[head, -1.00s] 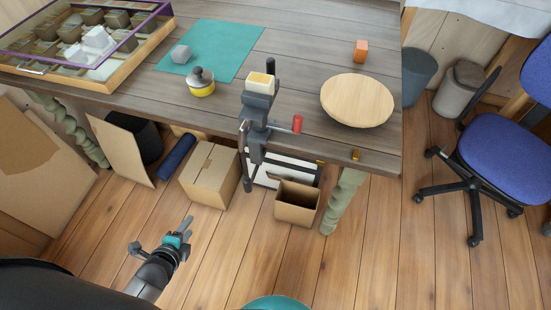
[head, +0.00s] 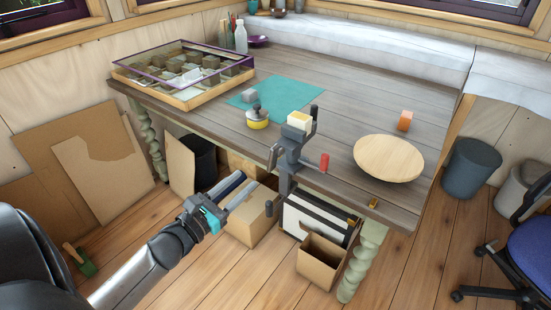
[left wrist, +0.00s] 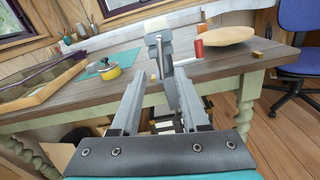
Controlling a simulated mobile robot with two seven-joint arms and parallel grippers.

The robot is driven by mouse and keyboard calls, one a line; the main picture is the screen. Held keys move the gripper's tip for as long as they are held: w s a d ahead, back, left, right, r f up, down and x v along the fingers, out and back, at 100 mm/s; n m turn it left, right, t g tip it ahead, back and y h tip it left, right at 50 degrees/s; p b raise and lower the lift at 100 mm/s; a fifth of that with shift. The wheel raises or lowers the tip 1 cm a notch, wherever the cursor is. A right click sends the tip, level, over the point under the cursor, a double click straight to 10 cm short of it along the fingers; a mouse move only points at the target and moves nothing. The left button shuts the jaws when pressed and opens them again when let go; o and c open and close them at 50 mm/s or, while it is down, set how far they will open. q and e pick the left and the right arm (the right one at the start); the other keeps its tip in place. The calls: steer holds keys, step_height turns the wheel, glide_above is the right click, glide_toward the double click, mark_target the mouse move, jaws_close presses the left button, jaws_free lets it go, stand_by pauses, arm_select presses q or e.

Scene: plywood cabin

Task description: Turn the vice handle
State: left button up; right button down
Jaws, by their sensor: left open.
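The grey vice (head: 287,158) is clamped to the front edge of the wooden table, with a cream-yellow block (head: 299,121) at its jaws. In the left wrist view, the vice (left wrist: 165,62) stands ahead, beyond my open fingers (left wrist: 160,82). My right gripper is not in view.
On the table (head: 330,205) are a round wooden board (head: 388,158), an orange block (head: 405,121), a yellow pot (head: 257,119), a teal mat (head: 290,92) and a glass-topped case (head: 190,95). Cardboard boxes (head: 322,262) stand below.

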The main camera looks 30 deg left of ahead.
mark_target(270, 158)
arm_select(q)
steer(key=w, duration=0.3)
steer(key=w+b, duration=0.1)
steer(key=w, duration=0.3)
steer(key=w+d, duration=0.1)
steer(key=w, duration=0.3)
steer(key=shift+w, duration=0.25)
steer(key=shift+w+b, duration=0.35)
steer(key=shift+w, duration=0.4)
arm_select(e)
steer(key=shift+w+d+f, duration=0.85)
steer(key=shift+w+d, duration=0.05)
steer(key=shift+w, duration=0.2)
arm_select(q)
steer(key=shift+c, duration=0.2)
jaws_close()
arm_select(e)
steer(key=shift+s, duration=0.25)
